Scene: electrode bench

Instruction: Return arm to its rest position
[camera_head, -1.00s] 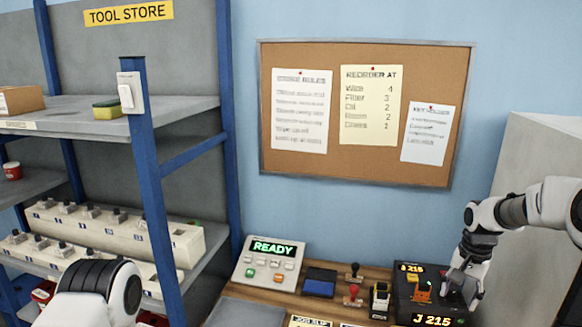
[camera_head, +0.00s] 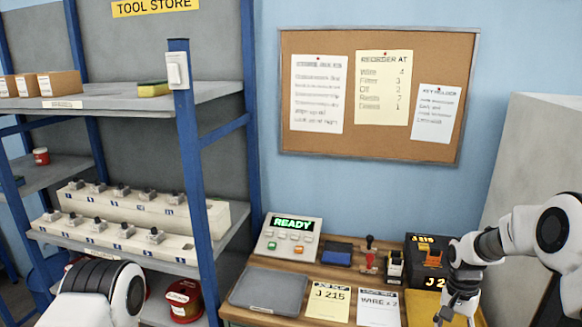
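My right arm comes in from the right edge, and its gripper (camera_head: 447,311) hangs fingers down at the lower right, over or beside a yellow mat or tray (camera_head: 421,300) at the bench front. The fingertips are small and dark near the picture's bottom, so whether they are open or shut is unclear; I make out no object in them. A black box marked J 215 (camera_head: 424,250) stands behind, partly hidden by my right wrist. Of my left arm only a white and black link shows at the lower left; its gripper is out of view.
The wooden bench holds a READY console (camera_head: 290,240), a grey tray (camera_head: 268,289), a blue pad (camera_head: 337,254), stamps (camera_head: 371,252) and papers (camera_head: 328,301). A blue-posted shelf (camera_head: 196,180) stands left, with socketed racks (camera_head: 140,208) and a red spool (camera_head: 184,299). A grey cabinet (camera_head: 530,150) is right.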

